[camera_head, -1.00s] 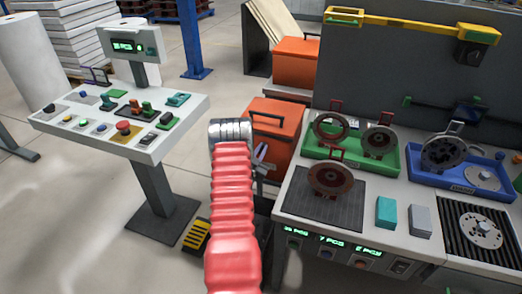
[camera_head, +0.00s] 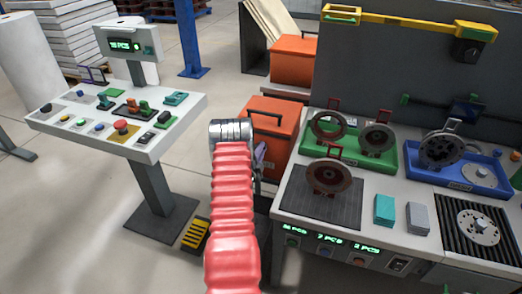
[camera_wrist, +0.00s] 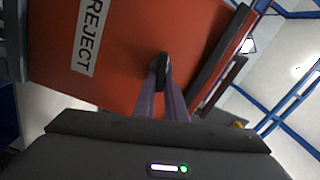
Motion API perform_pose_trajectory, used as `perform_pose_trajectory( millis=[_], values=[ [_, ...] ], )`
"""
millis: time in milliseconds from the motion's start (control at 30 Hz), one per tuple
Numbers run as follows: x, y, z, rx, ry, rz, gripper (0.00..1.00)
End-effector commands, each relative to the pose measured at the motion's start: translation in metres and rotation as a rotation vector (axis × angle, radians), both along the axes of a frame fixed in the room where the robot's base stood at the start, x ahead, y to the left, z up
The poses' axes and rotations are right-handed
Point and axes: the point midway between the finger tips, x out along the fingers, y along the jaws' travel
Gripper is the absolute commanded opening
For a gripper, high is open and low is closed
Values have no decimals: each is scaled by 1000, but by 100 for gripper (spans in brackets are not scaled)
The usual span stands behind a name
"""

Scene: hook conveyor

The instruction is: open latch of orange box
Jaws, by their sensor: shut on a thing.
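The orange box (camera_head: 272,118) stands left of the workbench in the head view, partly hidden behind my arm. In the wrist view the orange box (camera_wrist: 115,60) fills the upper middle, with a white REJECT label (camera_wrist: 90,35) on its face. A small dark latch (camera_wrist: 164,70) sits on that face. My gripper (camera_wrist: 163,82) has its purple fingers closed on the latch. In the head view my gripper (camera_head: 259,157) shows only as a small purple piece beside the box front; the latch is hidden there.
A second orange box (camera_head: 293,60) stands behind. The workbench (camera_head: 385,225) with green and blue trays is close on the right. A control console (camera_head: 120,115) stands left, with a yellow-and-black pedal (camera_head: 196,233) on the floor. Open floor lies between console and arm.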

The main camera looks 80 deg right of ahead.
Motion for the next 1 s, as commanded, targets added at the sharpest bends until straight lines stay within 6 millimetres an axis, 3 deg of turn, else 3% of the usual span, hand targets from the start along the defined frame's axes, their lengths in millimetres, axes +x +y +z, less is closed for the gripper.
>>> perform_pose_trajectory(
  millis=[400, 967, 1000],
  values=[
    [-4, 1, -6, -20, -251, -6, 0],
    [-5, 1, -8, -20, -292, -9, 0],
    [-5, 1, -8, -20, -292, -9, 13]
  ],
)
